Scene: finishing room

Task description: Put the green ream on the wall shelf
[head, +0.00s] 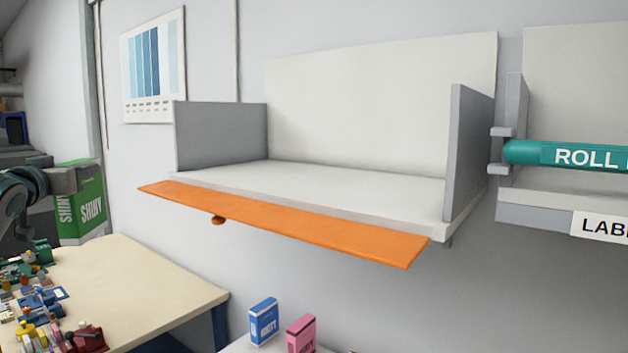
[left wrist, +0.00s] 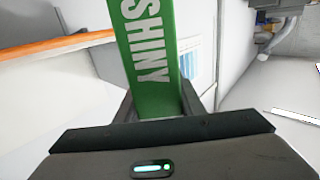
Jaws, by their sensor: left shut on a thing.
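The green ream (head: 82,205), marked SHINY, is held upright by my left gripper (head: 68,180) at the left of the head view. In the left wrist view the green ream (left wrist: 148,45) stands between the fingers of my left gripper (left wrist: 158,105), which is shut on it. The wall shelf (head: 330,185) is to the right of the ream, apart from it. Its grey deck is empty between two side panels. An orange flap (head: 285,225) runs along its front edge, hanging forward and down. My right gripper is not in view.
A wooden table (head: 150,285) with several small coloured items is at the lower left. A blue box (head: 263,321) and a pink box (head: 301,334) stand below the shelf. A teal roll (head: 575,155) hangs at the right. A colour chart (head: 153,65) is on the wall.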

